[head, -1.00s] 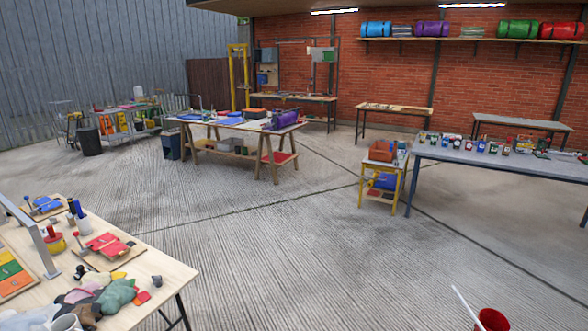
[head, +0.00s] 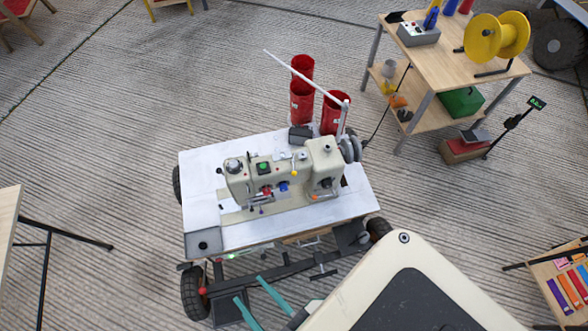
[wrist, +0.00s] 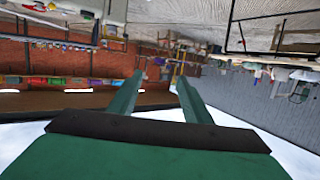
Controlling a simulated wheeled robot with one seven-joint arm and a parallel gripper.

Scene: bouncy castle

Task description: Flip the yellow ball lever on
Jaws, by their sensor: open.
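A cream sewing machine (head: 290,180) stands on a white-topped wheeled table (head: 205,175).
Red cylinders (head: 303,95) stand behind the machine, with a white rod slanting above. A wooden workbench (head: 450,65) with a yellow reel (head: 497,37) is at the back right. A table edge (head: 8,235) is at far left. Bare floor (head: 110,130) lies left of the machine table.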

